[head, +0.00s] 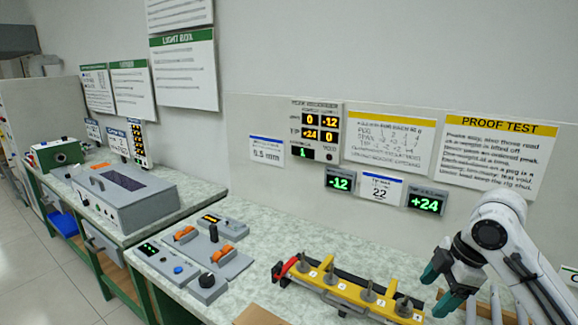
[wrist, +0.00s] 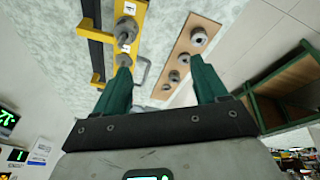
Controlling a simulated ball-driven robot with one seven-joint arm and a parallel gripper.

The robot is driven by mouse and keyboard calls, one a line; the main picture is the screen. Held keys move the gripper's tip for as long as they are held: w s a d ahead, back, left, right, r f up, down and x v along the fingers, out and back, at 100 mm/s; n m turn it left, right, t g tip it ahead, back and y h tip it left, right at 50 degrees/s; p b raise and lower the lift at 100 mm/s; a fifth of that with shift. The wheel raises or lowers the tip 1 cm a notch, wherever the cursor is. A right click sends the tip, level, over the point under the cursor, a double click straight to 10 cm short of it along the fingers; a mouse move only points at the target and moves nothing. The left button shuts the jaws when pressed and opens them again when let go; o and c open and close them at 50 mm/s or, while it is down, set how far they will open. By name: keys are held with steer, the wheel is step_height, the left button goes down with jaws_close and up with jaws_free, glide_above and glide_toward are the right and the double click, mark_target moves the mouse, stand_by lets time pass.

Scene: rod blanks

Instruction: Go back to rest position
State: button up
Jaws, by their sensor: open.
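My gripper (head: 438,288) is at the lower right of the head view, its two green fingers apart, close to the right end of a yellow rack (head: 340,291). The rack carries several upright grey pegs with number labels and has a red part at its left end. In the wrist view my gripper (wrist: 164,68) is open, with nothing seen between its fingertips. The yellow rack (wrist: 138,10) shows there beyond the left finger. A brown wooden strip (wrist: 183,52) with several round metal pieces lies beyond the gap between the fingers.
Control boxes with orange and black knobs (head: 212,253) stand left of the rack on the pale bench. A grey box with a dark window (head: 124,190) sits further left. The wall holds number displays (head: 340,181) and a proof test sign (head: 495,150). Bare bench lies behind the rack.

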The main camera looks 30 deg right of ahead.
steer(key=w+a+f+m+t+y, duration=0.1)
steer(key=w+a+f+m, duration=0.1)
steer(key=w+a, duration=0.45)
steer(key=w+a+f+m+t+y, duration=0.15)
steer(key=w+a, duration=0.25)
steer(key=a, duration=0.6)
steer(key=s+a+f+m, duration=0.4)
steer(key=s+a+f, duration=0.1)
steer(key=a+f, duration=0.5)
steer(key=s+d+f+m+g+h, duration=0.1)
steer(key=s+f+g+h, duration=0.1)
steer(key=s+f, duration=0.3)
steer(key=s+d+f+m+g+h, duration=0.1)
steer(key=s+f, duration=0.3)
steer(key=s, duration=1)
steer(key=shift+s+f+m+g+h, duration=0.25)
steer(key=shift+f+m+g+h, duration=0.25)
steer(key=shift+g, duration=0.35)
steer(key=shift+a+r, duration=0.1)
